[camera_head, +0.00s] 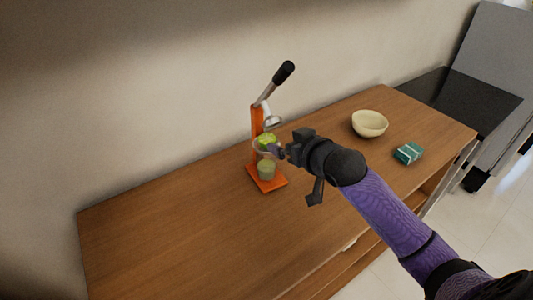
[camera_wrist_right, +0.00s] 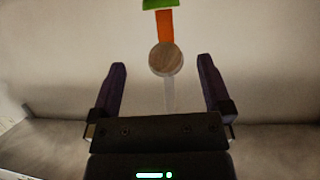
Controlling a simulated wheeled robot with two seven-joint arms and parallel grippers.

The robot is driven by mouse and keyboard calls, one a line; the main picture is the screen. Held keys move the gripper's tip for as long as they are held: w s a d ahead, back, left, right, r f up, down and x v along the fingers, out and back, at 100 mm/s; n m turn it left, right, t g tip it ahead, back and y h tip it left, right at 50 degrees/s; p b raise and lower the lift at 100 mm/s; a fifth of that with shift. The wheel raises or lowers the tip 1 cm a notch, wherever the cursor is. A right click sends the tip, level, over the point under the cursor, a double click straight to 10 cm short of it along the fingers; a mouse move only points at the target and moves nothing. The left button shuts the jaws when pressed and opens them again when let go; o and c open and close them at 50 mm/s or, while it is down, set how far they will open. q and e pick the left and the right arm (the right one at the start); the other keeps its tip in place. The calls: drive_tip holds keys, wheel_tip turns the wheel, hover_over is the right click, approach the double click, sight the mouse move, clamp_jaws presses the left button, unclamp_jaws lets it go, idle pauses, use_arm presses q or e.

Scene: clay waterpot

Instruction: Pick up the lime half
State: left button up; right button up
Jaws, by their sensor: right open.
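The lime half (camera_head: 267,140) is bright green and sits in the upper holder of an orange lever press (camera_head: 257,122) on the wooden counter. My right gripper (camera_head: 278,152) reaches in from the right, with its tips close beside the lime and press. Contact cannot be told. In the right wrist view the right gripper (camera_wrist_right: 161,66) is open, with two dark fingers apart. A round brownish disc (camera_wrist_right: 165,59) and an orange strip (camera_wrist_right: 164,26) show between and beyond them. A green piece at the top edge is cut off, and I cannot tell what it is. My left gripper is out of view.
A glass (camera_head: 266,170) with green content stands on the press base, below the lime. The press lever (camera_head: 284,72) slants up to the right. A cream bowl (camera_head: 369,123) and a teal box (camera_head: 408,153) are at the right. The counter's left part (camera_head: 170,230) is clear.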

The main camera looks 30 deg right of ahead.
sight(267, 138)
drive_tip(key=b+x, duration=0.1)
drive_tip(key=x, duration=0.2)
drive_tip(key=f+b+x, duration=0.1)
drive_tip(key=b+x, duration=0.1)
drive_tip(key=x, duration=0.1)
drive_tip(key=b+x, duration=0.1)
drive_tip(key=x, duration=0.3)
drive_tip(key=shift+s+a+f, duration=0.15)
drive_tip(key=shift+s+f, duration=0.2)
drive_tip(key=shift+f, duration=0.1)
drive_tip(key=shift+w, duration=0.3)
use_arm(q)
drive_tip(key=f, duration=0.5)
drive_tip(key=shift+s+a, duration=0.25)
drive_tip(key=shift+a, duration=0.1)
use_arm(e)
drive_tip(key=shift+r, duration=0.1)
